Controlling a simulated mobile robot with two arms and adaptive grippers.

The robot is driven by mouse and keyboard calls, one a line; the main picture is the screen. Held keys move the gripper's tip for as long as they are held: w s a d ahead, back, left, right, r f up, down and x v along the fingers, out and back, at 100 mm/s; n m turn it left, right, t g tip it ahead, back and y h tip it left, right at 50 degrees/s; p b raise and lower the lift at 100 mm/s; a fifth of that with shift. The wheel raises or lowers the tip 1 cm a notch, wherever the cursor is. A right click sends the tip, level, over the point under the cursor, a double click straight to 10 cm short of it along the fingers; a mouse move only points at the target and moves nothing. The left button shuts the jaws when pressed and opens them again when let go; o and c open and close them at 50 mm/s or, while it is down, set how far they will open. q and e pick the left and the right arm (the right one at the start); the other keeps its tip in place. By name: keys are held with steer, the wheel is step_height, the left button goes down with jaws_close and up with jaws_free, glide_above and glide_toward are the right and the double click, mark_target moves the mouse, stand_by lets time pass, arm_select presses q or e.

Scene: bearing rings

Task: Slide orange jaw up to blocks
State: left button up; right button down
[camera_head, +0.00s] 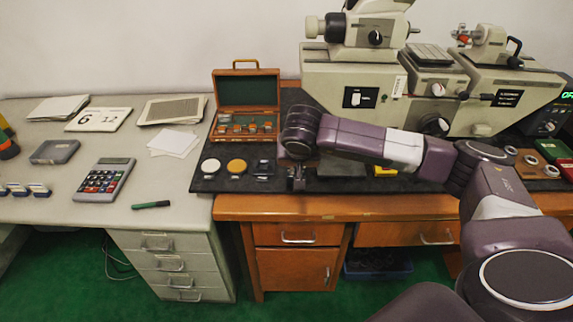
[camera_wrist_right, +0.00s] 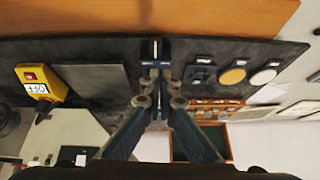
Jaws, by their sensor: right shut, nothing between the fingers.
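My right gripper (camera_head: 297,183) points down over the black mat (camera_head: 230,182) near the desk's front edge. In the right wrist view its two fingers (camera_wrist_right: 160,80) are together and hold nothing. Just past the fingertips is a small dark fixture (camera_wrist_right: 156,48) with light and blue markings; I cannot tell whether the fingers touch it. I cannot make out an orange jaw in either view; it may be hidden by the gripper. Small blocks (camera_head: 243,127) sit in the open wooden case (camera_head: 246,91) behind. My left gripper is not in view.
A white disc (camera_head: 211,166), a yellow-orange disc (camera_head: 237,166) and a small black object (camera_head: 263,166) lie left of the gripper. A large grey-beige machine (camera_head: 330,85) stands behind my arm. A yellow device (camera_wrist_right: 40,84) lies on the mat on the gripper's other side.

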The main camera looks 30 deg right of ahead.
steer(key=w+d+f+b, duration=0.1)
steer(key=w+f+b, duration=0.1)
steer(key=w+d+f+b, duration=0.1)
steer(key=w+d, duration=0.1)
steer(key=shift+w+d+f+b, duration=0.15)
steer(key=shift+w+f+b, duration=0.05)
steer(key=shift+f+b, duration=0.15)
steer(key=shift+w+d+f+b, duration=0.2)
steer(key=shift+w+d+b, duration=0.15)
steer(key=shift+w, duration=0.15)
steer(key=shift+w+d+r, duration=0.1)
steer(key=shift+w+d, duration=0.25)
steer(key=shift+w, duration=0.15)
stand_by(0.4)
